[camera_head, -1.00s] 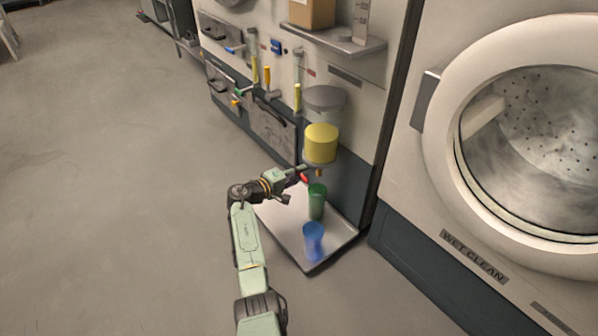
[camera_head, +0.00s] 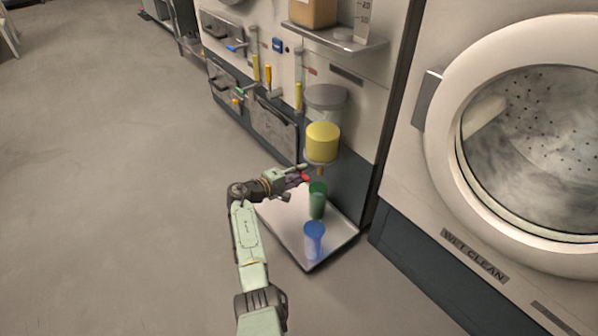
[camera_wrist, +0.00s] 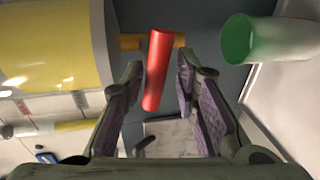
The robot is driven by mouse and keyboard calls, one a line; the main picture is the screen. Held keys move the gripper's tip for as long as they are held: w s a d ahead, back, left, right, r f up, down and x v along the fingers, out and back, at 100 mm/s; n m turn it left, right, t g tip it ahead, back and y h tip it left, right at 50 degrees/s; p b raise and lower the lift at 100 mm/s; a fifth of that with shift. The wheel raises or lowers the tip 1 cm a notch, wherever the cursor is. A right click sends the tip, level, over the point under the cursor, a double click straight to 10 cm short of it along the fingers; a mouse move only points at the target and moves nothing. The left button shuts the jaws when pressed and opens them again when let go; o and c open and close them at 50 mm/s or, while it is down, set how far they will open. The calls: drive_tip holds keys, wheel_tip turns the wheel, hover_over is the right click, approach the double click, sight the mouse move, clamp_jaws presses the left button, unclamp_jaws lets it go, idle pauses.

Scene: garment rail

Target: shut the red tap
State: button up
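The red tap handle (camera_wrist: 157,70) shows in the wrist view as a red bar, slightly tilted, in front of a yellow-orange spout (camera_wrist: 130,42). My gripper (camera_wrist: 160,80) is open, with one finger on each side of the handle and gaps to both. In the head view the red handle (camera_head: 305,178) shows small at the tip of my gripper (camera_head: 300,180), below the yellow container (camera_head: 322,142). The yellow container also fills the upper left of the wrist view (camera_wrist: 50,45).
A green cup (camera_head: 318,200) and a blue cup (camera_head: 313,240) stand on a pale tray (camera_head: 290,238) below. The green cup is close on the right in the wrist view (camera_wrist: 265,40). A washing machine (camera_head: 430,180) stands to the right. The floor on the left is clear.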

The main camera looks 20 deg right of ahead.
drive_tip(key=shift+o, duration=0.9)
drive_tip(key=shift+s+d+f, duration=0.1)
drive_tip(key=shift+d, duration=0.1)
drive_tip(key=shift+a, duration=0.1)
drive_tip(key=v, duration=1.1)
drive_tip(key=shift+a, duration=0.35)
drive_tip(key=shift+s, duration=0.15)
drive_tip(key=shift+o, duration=0.2)
